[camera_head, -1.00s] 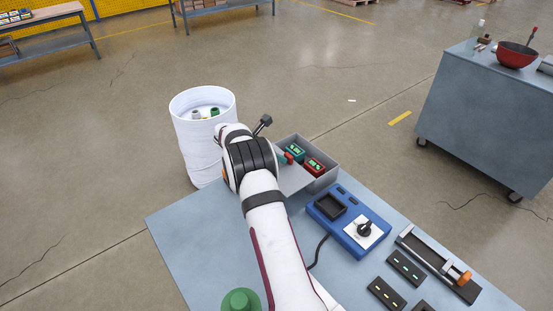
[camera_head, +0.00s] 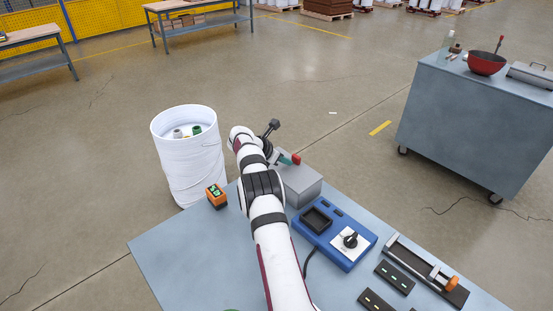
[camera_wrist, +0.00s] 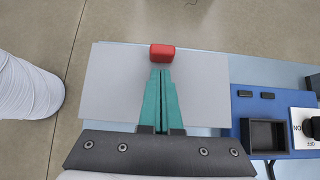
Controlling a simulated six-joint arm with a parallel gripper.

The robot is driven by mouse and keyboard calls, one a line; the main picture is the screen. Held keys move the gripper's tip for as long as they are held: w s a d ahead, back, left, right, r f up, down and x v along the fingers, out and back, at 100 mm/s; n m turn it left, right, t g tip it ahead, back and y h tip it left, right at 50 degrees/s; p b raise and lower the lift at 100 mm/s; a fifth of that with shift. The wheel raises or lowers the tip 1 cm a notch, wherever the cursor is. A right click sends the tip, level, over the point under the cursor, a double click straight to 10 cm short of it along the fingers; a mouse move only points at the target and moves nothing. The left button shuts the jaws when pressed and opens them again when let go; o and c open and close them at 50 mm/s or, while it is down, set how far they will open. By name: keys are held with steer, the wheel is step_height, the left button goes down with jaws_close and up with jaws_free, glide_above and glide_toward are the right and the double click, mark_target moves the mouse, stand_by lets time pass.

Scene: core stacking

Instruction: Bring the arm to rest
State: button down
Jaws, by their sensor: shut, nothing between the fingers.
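My arm reaches out over the blue-grey table (camera_head: 185,255). My gripper (camera_head: 287,160) is near the grey box (camera_head: 302,193) at the far edge of the table. In the wrist view the teal fingers of my gripper (camera_wrist: 161,74) are together, with nothing between them. A red block-shaped knob (camera_wrist: 162,53) lies just beyond the fingertips, over a flat grey top (camera_wrist: 205,90). The knob also shows in the head view (camera_head: 296,159). I cannot tell whether the fingertips touch it. The inside of the box is hidden.
A white bin (camera_head: 188,160) stands left of the table. An orange device (camera_head: 216,195) sits near the table's far-left edge. A blue unit with a dial (camera_head: 336,233), black plates (camera_head: 394,277) and a slide fixture (camera_head: 427,268) occupy the right. A grey cabinet (camera_head: 470,125) stands beyond.

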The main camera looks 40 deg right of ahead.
steer(key=a, duration=0.2)
steer(key=shift+a+r, duration=0.1)
steer(key=shift+a, duration=0.3)
steer(key=s+a+r+m+y, duration=0.2)
steer(key=s+a+r+m, duration=0.2)
steer(key=a+r, duration=0.9)
steer(key=s+a+r+m+y, duration=0.3)
steer(key=s+a+m, duration=0.5)
steer(key=s+a, duration=0.5)
steer(key=s+a+f+m+y, duration=0.3)
steer(key=s+a+m+y, duration=0.2)
steer(key=s+a+m, duration=0.6)
steer(key=s+a, duration=0.6)
steer(key=s, duration=0.2)
steer(key=shift+s+m+y, duration=0.3)
steer(key=shift+s+y, duration=0.1)
